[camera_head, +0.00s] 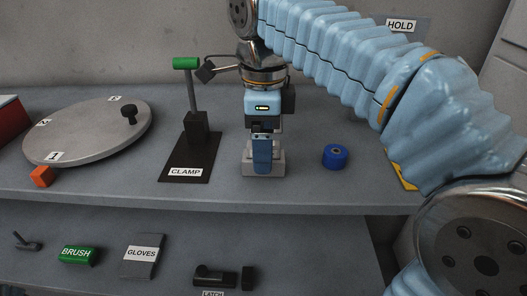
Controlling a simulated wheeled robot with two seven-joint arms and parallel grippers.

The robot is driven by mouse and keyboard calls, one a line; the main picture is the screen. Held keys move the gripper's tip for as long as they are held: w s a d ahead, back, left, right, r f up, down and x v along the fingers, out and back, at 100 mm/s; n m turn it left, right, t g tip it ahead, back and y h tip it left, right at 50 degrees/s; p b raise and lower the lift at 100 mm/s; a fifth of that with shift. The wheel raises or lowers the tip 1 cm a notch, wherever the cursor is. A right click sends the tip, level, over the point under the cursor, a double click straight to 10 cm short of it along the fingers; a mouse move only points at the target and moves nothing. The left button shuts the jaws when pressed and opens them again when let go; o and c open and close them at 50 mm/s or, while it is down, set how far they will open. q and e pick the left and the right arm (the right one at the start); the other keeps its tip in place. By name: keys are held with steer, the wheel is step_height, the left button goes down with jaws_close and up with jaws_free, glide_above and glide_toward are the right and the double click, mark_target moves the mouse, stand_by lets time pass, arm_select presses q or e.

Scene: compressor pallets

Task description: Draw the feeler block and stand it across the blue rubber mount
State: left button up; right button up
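My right gripper (264,130) comes in from the right and points straight down at the middle of the upper shelf. Directly below it is an upright blue block (262,154), which looks like the feeler block, standing in a light grey holder (277,165). The fingertips meet the top of the block in the picture; whether they are closed on it I cannot tell. The blue rubber mount (336,157) is a short round piece with a dark centre, on the shelf right of the holder and apart from it. My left gripper is out of view.
Left of the holder stands a green-handled clamp (196,120) on a dark base. Further left are a numbered round plate (90,135) and an orange block (42,176). A HOLD sign (401,25) is behind my arm.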

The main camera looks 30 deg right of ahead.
steer(key=shift+p, duration=0.4)
steer(key=shift+c, duration=0.4)
jaws_close()
stand_by(0.5)
steer(key=shift+r, duration=3)
steer(key=shift+r, duration=0.25)
